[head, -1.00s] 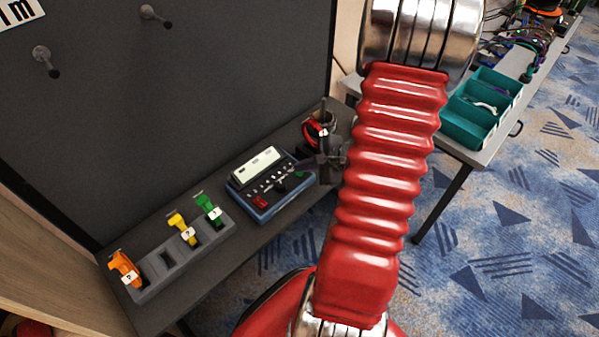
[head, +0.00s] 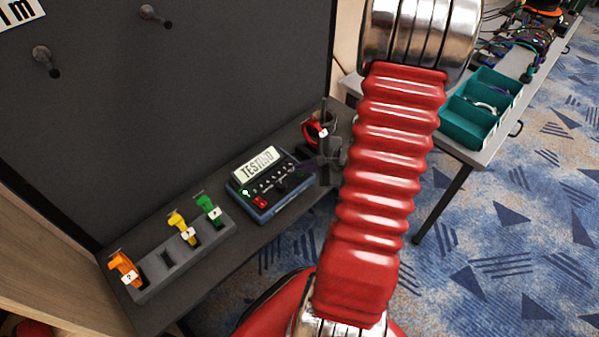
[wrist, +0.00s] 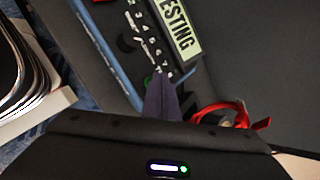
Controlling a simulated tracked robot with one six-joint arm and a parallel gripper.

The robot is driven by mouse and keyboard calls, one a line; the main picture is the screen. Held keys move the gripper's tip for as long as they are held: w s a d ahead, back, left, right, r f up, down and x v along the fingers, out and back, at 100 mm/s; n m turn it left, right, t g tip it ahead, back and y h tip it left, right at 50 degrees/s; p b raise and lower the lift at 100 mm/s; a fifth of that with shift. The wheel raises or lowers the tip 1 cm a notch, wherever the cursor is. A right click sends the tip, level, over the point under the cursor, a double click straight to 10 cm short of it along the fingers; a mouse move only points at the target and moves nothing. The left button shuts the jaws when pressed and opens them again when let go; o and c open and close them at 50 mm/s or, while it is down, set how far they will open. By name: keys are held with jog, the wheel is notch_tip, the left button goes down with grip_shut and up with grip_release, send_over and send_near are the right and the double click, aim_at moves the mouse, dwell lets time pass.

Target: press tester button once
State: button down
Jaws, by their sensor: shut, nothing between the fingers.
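The tester (head: 270,205) is a blue-edged box on the dark shelf below the black panel. Its screen (head: 257,163) reads TESTING, and a small green light glows at its left end. A red key (head: 260,203) shows on its front left. My gripper (head: 303,166) is at the tester's right end with its fingers shut and empty. In the wrist view the closed fingertips (wrist: 160,80) lie over the end of the numbered row on the tester (wrist: 133,60). A bit of green shows beside the tips, mostly hidden. I cannot tell whether the tips touch it.
A grey holder (head: 160,270) with orange, yellow and green tagged plugs stands left of the tester. A looped red cable (head: 312,133) hangs close behind my gripper. A teal bin (head: 480,110) sits on the right-hand table. Floor is clear between.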

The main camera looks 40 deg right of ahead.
dwell(0.5)
jog(key=shift+r, duration=0.7)
notch_tip(320, 180, up, 5)
dwell(0.7)
dwell(0.8)
